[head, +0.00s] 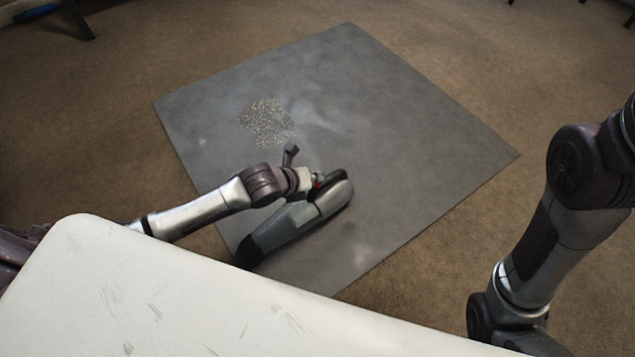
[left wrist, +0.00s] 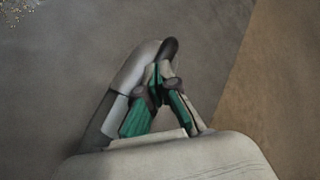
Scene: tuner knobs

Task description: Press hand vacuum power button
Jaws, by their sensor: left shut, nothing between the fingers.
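The hand vacuum (head: 285,228), grey with a dark front end, lies on the grey mat (head: 420,130) in the head view. Its rounded, lighter end points up and right. A small red spot shows on it, close to my left gripper (head: 318,180). The gripper is over the rounded end, and I cannot tell whether it touches. In the left wrist view, my left gripper (left wrist: 164,68) has its green-sided fingers drawn together with nothing between them. The vacuum (left wrist: 140,65) shows behind the fingers, partly hidden by them and by the gripper body. My right gripper is out of view.
A patch of pale crumbs (head: 268,122) lies on the mat, up and left of the vacuum. Brown carpet (head: 450,60) surrounds the mat. My right arm is at the right edge, clear of the vacuum. The right part of the mat is free.

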